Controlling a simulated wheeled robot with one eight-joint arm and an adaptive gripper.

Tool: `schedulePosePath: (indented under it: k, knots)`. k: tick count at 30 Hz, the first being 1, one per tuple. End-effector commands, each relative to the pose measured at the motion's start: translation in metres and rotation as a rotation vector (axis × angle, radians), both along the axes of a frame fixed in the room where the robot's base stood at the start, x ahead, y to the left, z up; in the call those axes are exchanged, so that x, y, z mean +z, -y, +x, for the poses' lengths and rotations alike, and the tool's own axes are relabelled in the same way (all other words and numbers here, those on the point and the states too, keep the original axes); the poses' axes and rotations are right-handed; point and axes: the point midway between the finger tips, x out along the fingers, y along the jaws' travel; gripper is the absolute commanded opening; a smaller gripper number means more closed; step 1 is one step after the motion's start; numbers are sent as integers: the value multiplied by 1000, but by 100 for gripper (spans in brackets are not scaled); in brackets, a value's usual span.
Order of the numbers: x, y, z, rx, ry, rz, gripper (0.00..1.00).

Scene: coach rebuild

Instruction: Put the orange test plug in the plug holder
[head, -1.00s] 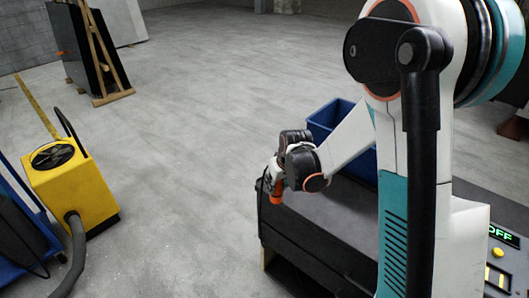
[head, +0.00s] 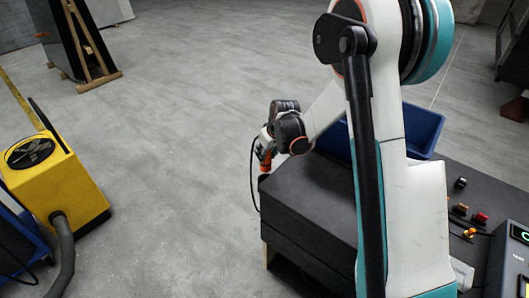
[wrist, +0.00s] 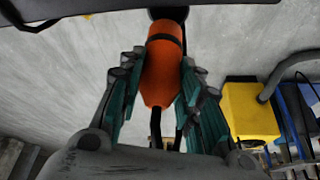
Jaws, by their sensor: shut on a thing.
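My gripper (head: 264,154) is shut on the orange test plug (wrist: 162,78). In the wrist view the plug lies between the teal finger pads, with a black band near its top, a black end and a black cable at its lower end. In the head view only a small orange part of the plug (head: 265,166) shows under the gripper, near the dark bench's far left corner. Its black cable hangs to the left of the bench. I cannot make out the plug holder for certain; my arm hides part of the bench.
The dark bench (head: 310,200) carries a black knob-like piece (head: 460,183), small red and orange parts (head: 481,217) and a dark box with a green display (head: 508,255). A blue bin (head: 422,128) stands behind. A yellow machine (head: 58,190) stands left on open floor.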

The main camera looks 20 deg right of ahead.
Motion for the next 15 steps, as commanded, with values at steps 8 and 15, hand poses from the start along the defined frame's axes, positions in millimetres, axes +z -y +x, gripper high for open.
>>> schedulePosePath:
  k: [8,15]
  knots:
    - [-14,0,0,0,0,0,1]
    - [-36,0,0,0,0,0,1]
